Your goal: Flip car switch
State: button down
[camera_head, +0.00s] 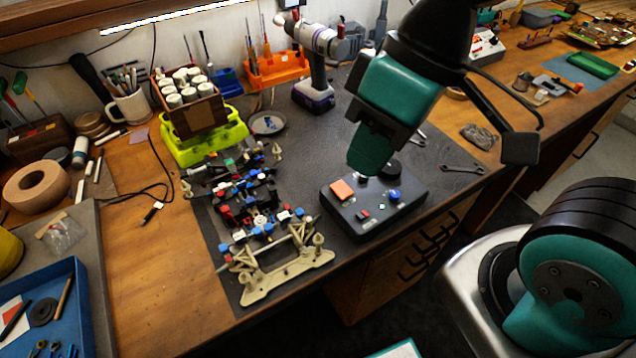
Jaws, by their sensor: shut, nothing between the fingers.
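An RC car chassis (287,276) lies on the dark mat, with cream end plates and a crowd of red, blue and black parts along it. I cannot pick out a switch on it at this size. To its right is a dark control box (345,217) with an orange square button (342,190), a small red switch (362,215), a green light (382,207) and a blue knob (394,194). My gripper (364,168) is shut and empty, its teal fingers pointing down over the back edge of the box. They hide part of that edge; I cannot tell whether they touch it.
A drill (313,75) stands behind on the mat (325,130). A lime tray (205,140) holds a box of white bottles. A wrench (462,169) lies right of the control box. A blue tray (75,300) is at the front left. The bench's front edge is close to the box.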

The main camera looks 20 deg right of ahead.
aim_at(286, 207)
jog(key=z, duration=1.8)
jog(key=k, duration=0.85)
jog(key=u, duration=1.5)
jog(key=i, duration=0.5)
jog(key=u, duration=0.05)
